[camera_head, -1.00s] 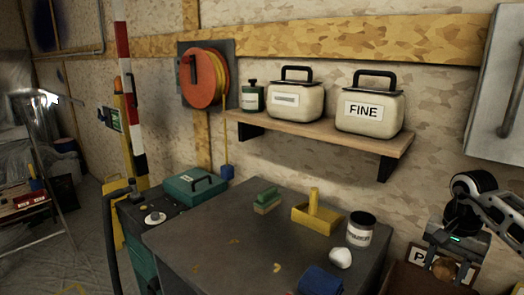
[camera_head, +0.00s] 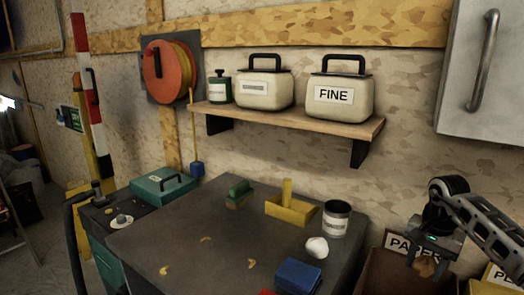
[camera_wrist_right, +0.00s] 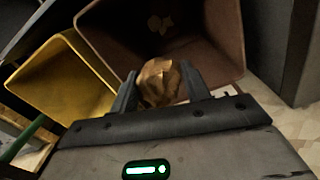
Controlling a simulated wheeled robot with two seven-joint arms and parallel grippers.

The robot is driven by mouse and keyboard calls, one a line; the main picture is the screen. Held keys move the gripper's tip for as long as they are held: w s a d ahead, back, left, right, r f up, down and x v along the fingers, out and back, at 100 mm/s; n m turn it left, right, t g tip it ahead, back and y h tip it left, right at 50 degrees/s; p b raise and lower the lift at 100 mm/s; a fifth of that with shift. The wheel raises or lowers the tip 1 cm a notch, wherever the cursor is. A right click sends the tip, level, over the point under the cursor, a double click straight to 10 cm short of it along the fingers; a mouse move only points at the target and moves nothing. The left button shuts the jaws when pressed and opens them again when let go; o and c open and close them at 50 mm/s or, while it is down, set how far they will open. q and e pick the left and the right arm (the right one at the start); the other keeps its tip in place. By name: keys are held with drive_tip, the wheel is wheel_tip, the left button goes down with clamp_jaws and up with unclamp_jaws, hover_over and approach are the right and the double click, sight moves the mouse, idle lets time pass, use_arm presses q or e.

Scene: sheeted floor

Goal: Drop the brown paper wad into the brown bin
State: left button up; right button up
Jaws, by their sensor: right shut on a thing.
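My right gripper (camera_head: 425,264) is at the lower right of the head view, over the brown bin (camera_head: 378,278) labelled PAPER. In the right wrist view my right gripper (camera_wrist_right: 165,88) is shut on the brown paper wad (camera_wrist_right: 158,80), which sits between its two fingers. The wad (camera_head: 426,267) shows only as a small brown patch in the head view. The brown bin (camera_wrist_right: 215,45) opens just beyond the fingers in the wrist view, with a small tan scrap inside. My left gripper is not in view.
A yellow bin (camera_wrist_right: 62,82) stands beside the brown one. A shelf (camera_head: 290,120) and a grey cabinet (camera_head: 488,75) are on the wall.

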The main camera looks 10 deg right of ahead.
drive_tip(key=o, duration=1)
drive_tip(key=shift+r, duration=0.1)
wheel_tip(320, 180, up, 7)
drive_tip(key=shift+r, duration=0.2)
drive_tip(key=shift+s, duration=0.1)
